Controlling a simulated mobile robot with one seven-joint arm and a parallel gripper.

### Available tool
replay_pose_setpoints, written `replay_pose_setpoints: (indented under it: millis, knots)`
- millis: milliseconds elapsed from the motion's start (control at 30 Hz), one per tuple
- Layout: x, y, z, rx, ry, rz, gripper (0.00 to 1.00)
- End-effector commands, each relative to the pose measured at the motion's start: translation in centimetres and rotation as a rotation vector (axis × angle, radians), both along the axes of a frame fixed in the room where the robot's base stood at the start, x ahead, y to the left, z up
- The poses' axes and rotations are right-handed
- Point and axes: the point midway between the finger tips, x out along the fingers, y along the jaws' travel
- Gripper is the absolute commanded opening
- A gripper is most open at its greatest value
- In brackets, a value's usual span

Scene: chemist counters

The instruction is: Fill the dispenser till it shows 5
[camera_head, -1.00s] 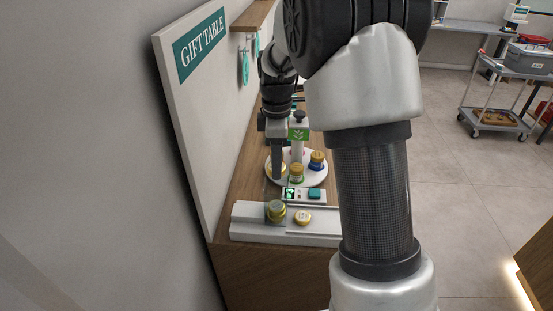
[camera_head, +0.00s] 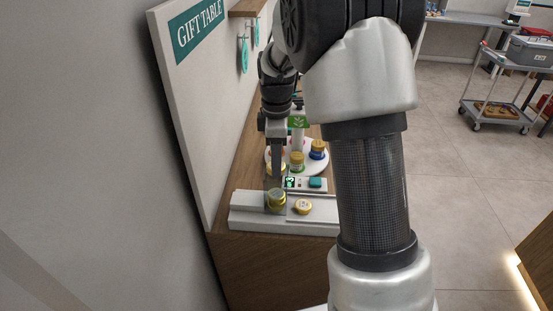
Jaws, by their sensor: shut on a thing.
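The dispenser (camera_head: 325,208) is a pale, long unit across the near end of the wooden counter. A clear upright chute with a gold-topped jar (camera_head: 277,199) low inside it stands at its left. Another gold-topped jar (camera_head: 302,206) lies to the right. Behind is a small panel with a lit green display (camera_head: 290,183) and a teal button (camera_head: 315,182); the digit is too small to read surely. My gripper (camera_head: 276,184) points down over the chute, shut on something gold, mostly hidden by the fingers. I cannot tell its exact shape.
A round white tray (camera_head: 318,170) behind the panel carries jars, one gold-lidded (camera_head: 297,160) and one blue (camera_head: 317,149). The "GIFT TABLE" board (camera_head: 195,95) closes off the left. A grey cart (camera_head: 505,90) stands far right on open floor.

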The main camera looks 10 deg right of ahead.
Motion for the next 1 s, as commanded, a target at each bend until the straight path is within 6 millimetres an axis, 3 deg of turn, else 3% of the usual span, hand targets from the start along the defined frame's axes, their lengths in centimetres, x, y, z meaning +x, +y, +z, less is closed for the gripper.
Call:
replay_pose_setpoints:
  millis: [267, 300, 400, 433, 767, 1000]
  knots:
    - [0.0, 0.0, 0.0, 0.0, 0.0, 0.0, 0.18]
    - [0.0, 0.0, 0.0, 0.0, 0.0, 0.0, 0.43]
    - [0.0, 0.0, 0.0, 0.0, 0.0, 0.0, 0.6]
    - [0.0, 0.0, 0.0, 0.0, 0.0, 0.0, 0.61]
    - [0.1, 0.0, 0.4, 0.001, -0.002, 0.0, 0.61]
    - [0.2, 0.1, 4.3, 0.002, -0.007, 0.0, 0.61]
